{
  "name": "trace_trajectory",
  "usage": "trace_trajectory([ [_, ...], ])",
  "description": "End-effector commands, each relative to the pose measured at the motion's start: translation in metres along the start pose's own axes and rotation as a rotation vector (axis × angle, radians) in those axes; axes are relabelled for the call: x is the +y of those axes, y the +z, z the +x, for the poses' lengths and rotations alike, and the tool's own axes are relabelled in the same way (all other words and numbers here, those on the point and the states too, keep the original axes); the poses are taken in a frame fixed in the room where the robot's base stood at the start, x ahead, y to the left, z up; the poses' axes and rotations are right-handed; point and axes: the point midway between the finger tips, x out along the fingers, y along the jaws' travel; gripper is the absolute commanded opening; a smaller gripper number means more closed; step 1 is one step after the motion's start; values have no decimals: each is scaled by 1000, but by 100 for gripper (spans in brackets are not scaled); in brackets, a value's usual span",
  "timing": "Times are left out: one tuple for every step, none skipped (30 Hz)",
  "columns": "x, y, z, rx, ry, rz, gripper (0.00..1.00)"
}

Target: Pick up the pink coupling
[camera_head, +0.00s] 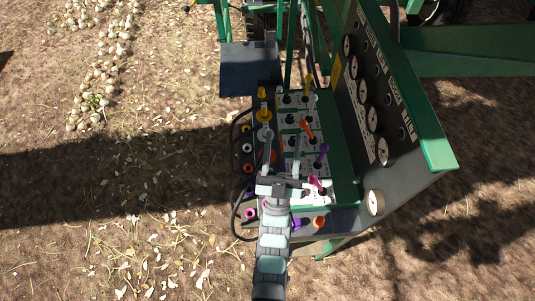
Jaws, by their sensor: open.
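A small pink ring-shaped piece (252,213), which looks like the pink coupling, sits at the lower left edge of the control panel, just left of my wrist. A pink-handled lever (315,184) stands on the panel to the right of my gripper. My gripper (282,148) reaches up over the panel from the bottom of the picture. Its two grey fingers are spread apart, with nothing seen between them. The pink ring lies behind and to the left of the fingertips, apart from them. My wrist hides part of the panel's lower end.
Levers with yellow (309,83), orange (307,130) and purple (322,152) handles stand on the panel. Orange (319,222) and white (247,148) round pieces sit along its edges. A dark gauge board (362,110) rises on the right. Black hoses loop at the left.

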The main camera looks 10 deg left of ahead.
Motion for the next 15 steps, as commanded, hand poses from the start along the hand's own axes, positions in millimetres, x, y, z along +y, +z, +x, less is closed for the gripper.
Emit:
trace_trajectory([
  [-1,38,8,-84,-1,-2,51],
  [-2,60,13,-143,-1,-4,51],
  [-4,89,18,-222,-3,-6,51],
  [-5,110,21,-282,-5,-8,51],
  [-6,132,22,-344,-7,-9,51],
  [-8,158,24,-421,-11,-10,51],
  [-9,178,25,-482,-13,-11,51],
  [-11,197,23,-543,-17,-12,51],
  [-13,221,22,-622,-22,-12,51],
  [-14,238,20,-680,-26,-13,51],
  [-16,254,18,-738,-31,-14,51],
  [-18,275,12,-819,-38,-15,51],
  [-20,289,9,-875,-43,-16,51],
  [-22,302,6,-932,-49,-17,51],
  [-25,318,-2,-1012,-58,-18,51],
])
